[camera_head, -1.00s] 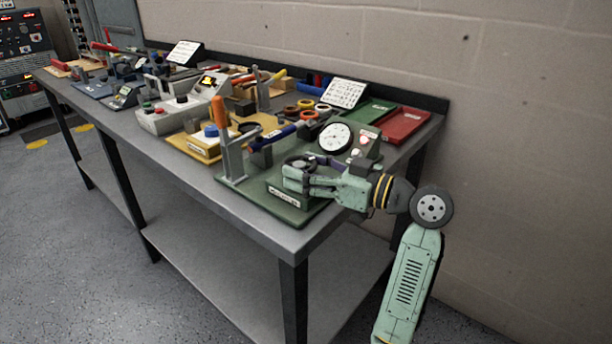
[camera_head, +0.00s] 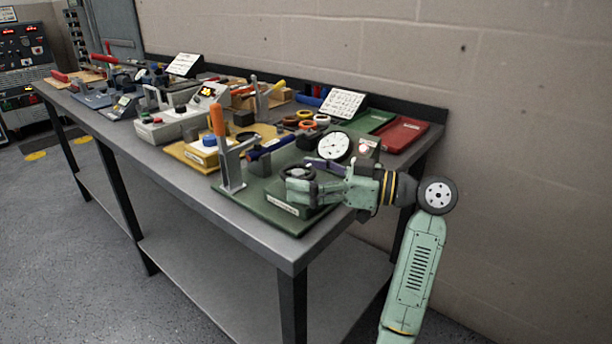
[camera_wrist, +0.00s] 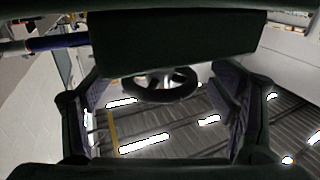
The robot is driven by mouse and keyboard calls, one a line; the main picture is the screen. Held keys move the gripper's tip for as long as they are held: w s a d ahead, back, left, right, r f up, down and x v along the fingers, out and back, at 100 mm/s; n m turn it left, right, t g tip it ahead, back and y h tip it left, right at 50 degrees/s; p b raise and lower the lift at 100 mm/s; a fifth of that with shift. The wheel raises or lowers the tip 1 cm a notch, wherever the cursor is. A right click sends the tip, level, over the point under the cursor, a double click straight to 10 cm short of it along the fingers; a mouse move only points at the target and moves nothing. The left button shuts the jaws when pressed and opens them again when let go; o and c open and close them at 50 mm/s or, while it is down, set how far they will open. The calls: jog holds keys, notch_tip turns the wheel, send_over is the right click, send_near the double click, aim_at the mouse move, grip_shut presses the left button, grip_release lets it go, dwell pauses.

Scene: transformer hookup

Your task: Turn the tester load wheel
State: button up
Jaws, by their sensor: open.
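The load wheel (camera_head: 298,169) is a dark spoked ring at the front of the tester, on a green base plate (camera_head: 236,199). In the wrist view the wheel (camera_wrist: 160,94) shows below a dark block and between my two open fingers, with gaps at both sides. My gripper (camera_head: 298,188) is close beside the wheel in the head view and hides part of it. In the wrist view my gripper (camera_wrist: 160,112) is open, and I see no finger contact. The tester's white round dial (camera_head: 334,147) stands behind the wheel.
An upright lever with an orange handle (camera_head: 217,120) stands left of the wheel. A red tray (camera_head: 402,135) and a green tray (camera_head: 372,121) lie at the back right. Several other fixtures crowd the bench to the left. A block wall is behind.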

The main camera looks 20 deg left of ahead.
jog(key=d, duration=1.2)
jog(key=shift+w, duration=0.35)
jog(key=shift+s+f, duration=0.1)
